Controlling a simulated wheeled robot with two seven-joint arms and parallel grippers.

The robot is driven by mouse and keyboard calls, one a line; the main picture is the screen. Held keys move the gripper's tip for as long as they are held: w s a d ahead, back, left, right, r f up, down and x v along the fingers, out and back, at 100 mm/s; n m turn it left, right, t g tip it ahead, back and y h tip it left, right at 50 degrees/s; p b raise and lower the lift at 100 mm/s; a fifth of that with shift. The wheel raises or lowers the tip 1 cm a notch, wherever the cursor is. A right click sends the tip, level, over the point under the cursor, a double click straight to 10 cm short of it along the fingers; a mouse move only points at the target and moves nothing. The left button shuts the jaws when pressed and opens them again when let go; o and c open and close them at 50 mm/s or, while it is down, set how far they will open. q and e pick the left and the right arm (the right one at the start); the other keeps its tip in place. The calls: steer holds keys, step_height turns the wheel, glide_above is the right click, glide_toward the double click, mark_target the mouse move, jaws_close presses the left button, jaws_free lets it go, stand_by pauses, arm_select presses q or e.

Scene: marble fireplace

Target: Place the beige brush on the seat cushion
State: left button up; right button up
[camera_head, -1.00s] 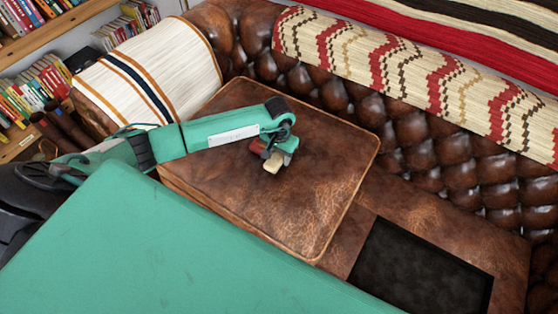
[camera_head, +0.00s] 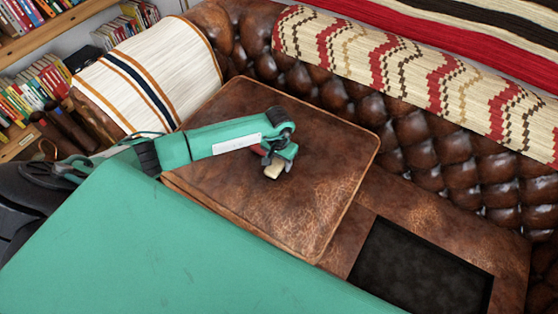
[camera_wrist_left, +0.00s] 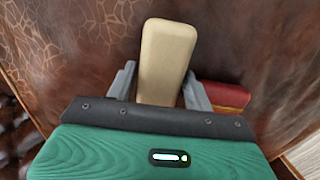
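The beige brush (camera_wrist_left: 167,55) is a smooth block with rounded corners. In the left wrist view it sits between the two fingers of my left gripper (camera_wrist_left: 160,80), which are close against its sides, and its far end sticks out past them. In the head view the brush (camera_head: 272,171) shows below my left gripper (camera_head: 278,157), over the brown leather seat cushion (camera_head: 300,205). I cannot tell if the brush touches the leather. My right gripper is not in view.
A red object with a yellow band (camera_wrist_left: 222,96) is beside the right finger in the wrist view. The tufted sofa back (camera_head: 300,88) rises behind the cushion. A dark recessed panel (camera_head: 420,270) lies to the right. The cushion's right part is clear.

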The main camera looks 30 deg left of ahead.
mark_target(279, 160)
arm_select(q)
steer(key=shift+r, duration=0.15)
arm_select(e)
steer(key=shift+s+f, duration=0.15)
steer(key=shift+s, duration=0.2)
arm_select(q)
step_height(279, 160, up, 3)
step_height(279, 160, up, 9)
steer(key=shift+b, duration=0.35)
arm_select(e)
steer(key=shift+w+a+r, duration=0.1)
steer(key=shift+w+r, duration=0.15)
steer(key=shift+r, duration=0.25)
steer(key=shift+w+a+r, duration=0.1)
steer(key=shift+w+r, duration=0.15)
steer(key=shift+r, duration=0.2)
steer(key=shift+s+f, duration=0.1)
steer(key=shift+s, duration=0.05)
